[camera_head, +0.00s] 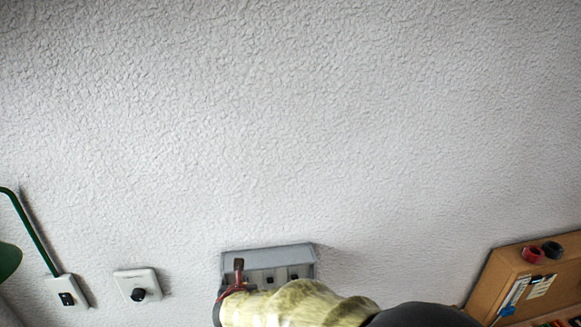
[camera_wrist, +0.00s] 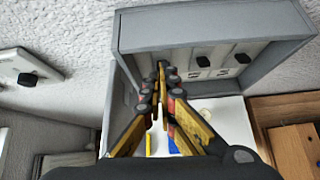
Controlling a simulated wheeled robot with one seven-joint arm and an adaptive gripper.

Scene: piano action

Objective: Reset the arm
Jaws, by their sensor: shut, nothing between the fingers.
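My gripper (camera_wrist: 161,72) is shut and empty in the wrist view, its yellow and black fingers meeting at the tips. The tips are in front of a grey box (camera_wrist: 215,20) with black switches on its face; I cannot tell whether they touch it. In the head view the same grey box (camera_head: 268,254) is low on the wall, and my gripper (camera_head: 238,264) shows in front of its left part. My arm, in a pale yellow sleeve, comes in from the bottom edge and hides the box's lower part.
A white plate with a black knob (camera_head: 138,285) is on the wall left of the box. Further left are another switch plate (camera_head: 67,291) and a green pipe (camera_head: 32,232). A brown board (camera_head: 500,283) with red and black rolls stands at right. The wall above is clear.

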